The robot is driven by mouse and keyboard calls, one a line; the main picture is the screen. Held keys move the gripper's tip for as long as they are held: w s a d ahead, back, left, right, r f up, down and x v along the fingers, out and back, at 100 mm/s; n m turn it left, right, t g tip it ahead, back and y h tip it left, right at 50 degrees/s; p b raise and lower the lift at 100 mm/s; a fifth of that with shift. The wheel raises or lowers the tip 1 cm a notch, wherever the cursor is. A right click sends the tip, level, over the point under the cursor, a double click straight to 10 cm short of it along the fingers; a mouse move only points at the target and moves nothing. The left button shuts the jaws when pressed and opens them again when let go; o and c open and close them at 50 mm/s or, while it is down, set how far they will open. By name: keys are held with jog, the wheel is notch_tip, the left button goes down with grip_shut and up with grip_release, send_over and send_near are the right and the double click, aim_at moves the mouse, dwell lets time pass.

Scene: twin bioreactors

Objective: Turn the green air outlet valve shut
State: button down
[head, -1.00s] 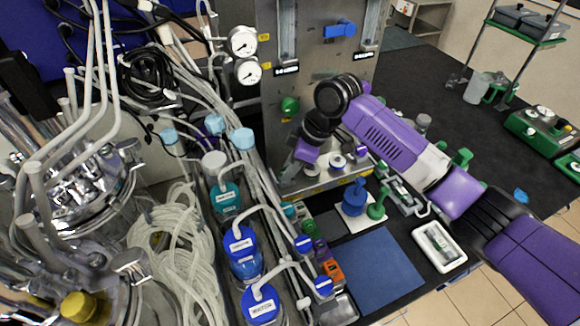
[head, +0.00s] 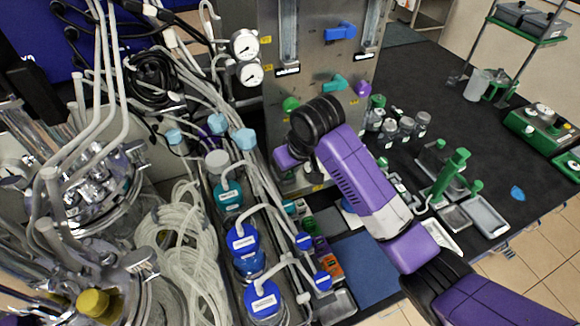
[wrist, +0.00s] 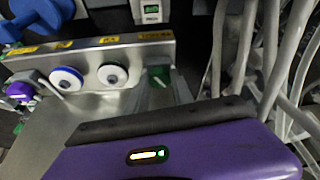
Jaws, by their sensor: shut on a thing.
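A green valve (wrist: 158,76) shows in the wrist view just past the dark front edge of my gripper, at the end of a row of knobs on the steel ledge. In the head view the arm covers that spot. My gripper (head: 287,158) is low at the left part of the steel panel's front, its purple hand pointing down and left. Its fingertips are hidden in both views. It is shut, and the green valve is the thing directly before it. Another green knob (head: 290,103) sits higher on the panel, apart from the gripper.
Two white knobs (wrist: 112,75) and a purple knob (wrist: 20,90) share the ledge. The panel also carries a teal handle (head: 335,82) and a blue handle (head: 340,32). Blue-capped bottles (head: 243,240) and hoses crowd the left. Small jars (head: 405,125) stand on the black bench to the right.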

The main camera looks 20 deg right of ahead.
jog(key=m+h, duration=0.1)
jog(key=m, duration=0.3)
jog(key=m+h, duration=0.1)
jog(key=m, duration=0.1)
jog(key=shift+w+a+h, duration=0.1)
jog(key=shift+a+h, duration=0.15)
jog(key=shift+h, duration=0.05)
jog(key=shift+r+m, duration=0.1)
jog(key=shift+m, duration=0.3)
jog(key=c, duration=1.1)
grip_release()
jog(key=v, duration=0.7)
jog(key=shift+r, duration=0.35)
